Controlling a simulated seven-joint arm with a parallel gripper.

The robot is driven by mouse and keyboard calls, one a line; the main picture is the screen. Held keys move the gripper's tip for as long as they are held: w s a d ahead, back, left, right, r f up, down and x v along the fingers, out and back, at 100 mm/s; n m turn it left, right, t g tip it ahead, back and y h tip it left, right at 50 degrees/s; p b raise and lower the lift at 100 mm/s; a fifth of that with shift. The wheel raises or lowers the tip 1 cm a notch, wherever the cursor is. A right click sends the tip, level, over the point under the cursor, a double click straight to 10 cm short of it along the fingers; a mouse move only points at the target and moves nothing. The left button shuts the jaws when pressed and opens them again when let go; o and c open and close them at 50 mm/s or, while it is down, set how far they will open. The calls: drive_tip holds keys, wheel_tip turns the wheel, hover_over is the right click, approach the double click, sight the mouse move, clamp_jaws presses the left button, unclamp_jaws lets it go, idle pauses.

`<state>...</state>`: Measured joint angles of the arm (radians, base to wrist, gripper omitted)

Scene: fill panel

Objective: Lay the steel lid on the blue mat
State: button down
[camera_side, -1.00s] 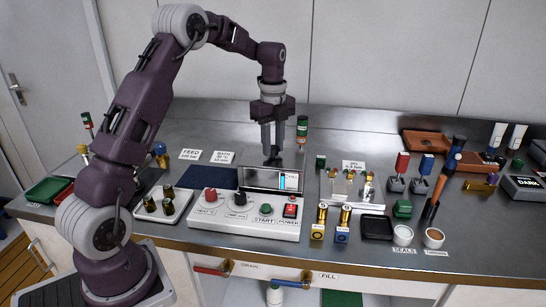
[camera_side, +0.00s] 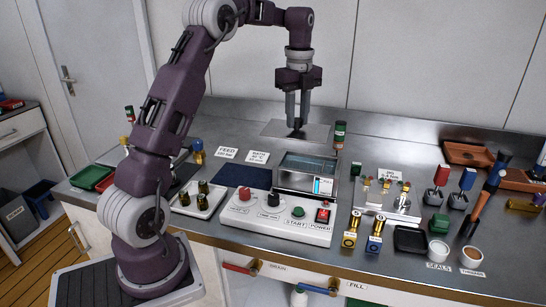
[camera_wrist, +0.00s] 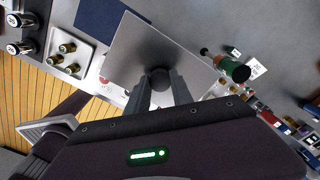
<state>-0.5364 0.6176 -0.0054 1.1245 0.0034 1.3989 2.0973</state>
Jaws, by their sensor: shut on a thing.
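The steel lid is a flat square plate with a dark round knob. In the side view the steel lid (camera_side: 312,131) hangs level in the air above and behind the steel bath box (camera_side: 306,174), which stands open at the top. My gripper (camera_side: 297,125) is above the lid, shut on its knob. In the wrist view my gripper (camera_wrist: 160,85) closes on the knob over the lid (camera_wrist: 145,48). The blue mat (camera_side: 243,174) lies flat and bare on the bench, left of the bath box. It shows at the top left in the wrist view (camera_wrist: 98,18).
A control panel (camera_side: 250,215) with knobs and buttons fronts the bath. FEED and BATH cards (camera_side: 258,157) stand behind the mat.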

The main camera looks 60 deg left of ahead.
drive_tip(key=s+a+f, duration=0.8)
drive_tip(key=s+a, duration=0.3)
drive_tip(key=f, duration=0.9)
drive_tip(key=shift+s+f, duration=0.2)
drive_tip(key=shift+f, duration=0.15)
drive_tip(key=c, duration=1.1)
unclamp_jaws()
drive_tip(key=shift+f, duration=0.1)
